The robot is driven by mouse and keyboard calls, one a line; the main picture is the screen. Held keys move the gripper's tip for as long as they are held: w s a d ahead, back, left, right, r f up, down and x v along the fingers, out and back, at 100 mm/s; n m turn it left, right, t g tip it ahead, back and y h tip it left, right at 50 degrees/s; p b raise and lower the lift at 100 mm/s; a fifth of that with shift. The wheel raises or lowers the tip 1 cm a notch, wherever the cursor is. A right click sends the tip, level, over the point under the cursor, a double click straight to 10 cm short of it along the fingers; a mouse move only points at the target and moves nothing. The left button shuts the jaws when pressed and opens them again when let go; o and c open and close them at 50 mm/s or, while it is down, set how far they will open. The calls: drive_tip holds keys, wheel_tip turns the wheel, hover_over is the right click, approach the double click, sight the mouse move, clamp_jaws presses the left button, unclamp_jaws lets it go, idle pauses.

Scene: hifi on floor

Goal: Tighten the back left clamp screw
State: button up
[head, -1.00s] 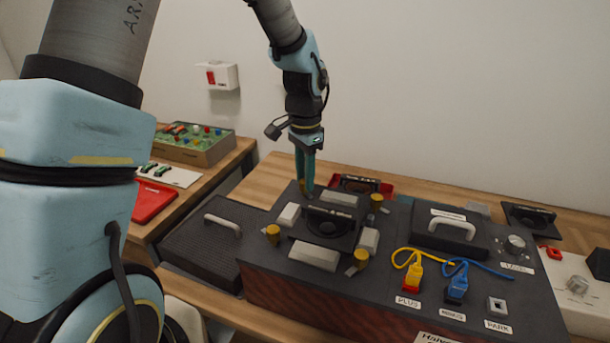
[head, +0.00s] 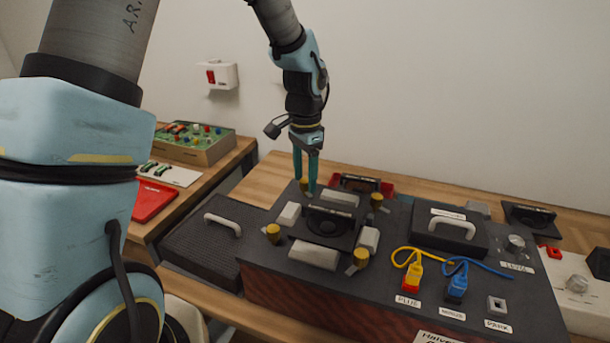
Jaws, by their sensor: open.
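The back left clamp screw (head: 304,185) is a small yellow knob at the back left of a speaker-like black part (head: 330,224) on the dark bench box. My gripper (head: 306,184) points straight down at this screw, its two teal fingers apart, and the fingertips are at the knob's height. The knob shows partly between and behind the fingers; I cannot tell whether they touch it. Three other yellow clamp screws stand at front left (head: 273,232), front right (head: 361,257) and back right (head: 376,199).
Pale clamp blocks (head: 313,254) surround the black part. A red tray (head: 387,188) lies just behind. Yellow (head: 413,277) and blue (head: 457,284) plugs with cables and a handled black lid (head: 447,232) are to the right. A dark handled cover (head: 205,250) is to the left.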

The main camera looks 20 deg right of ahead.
sight(305, 180)
wheel_tip(305, 180, up, 11)
drive_tip(key=b, duration=0.2)
idle(0.4)
drive_tip(key=shift+f, duration=0.1)
drive_tip(key=s+a+f+n, duration=0.1)
drive_tip(key=a+n, duration=0.4)
drive_tip(key=a, duration=0.5)
drive_tip(key=s+a+f+n+t, duration=0.1)
drive_tip(key=a+f+n, duration=0.3)
drive_tip(key=a, duration=0.6)
drive_tip(key=s+a+f+n, duration=0.2)
drive_tip(key=a+n, duration=0.4)
drive_tip(key=a, duration=0.4)
drive_tip(key=shift+f+t, duration=0.25)
drive_tip(key=shift+t, duration=0.05)
drive_tip(key=shift+a, duration=0.1)
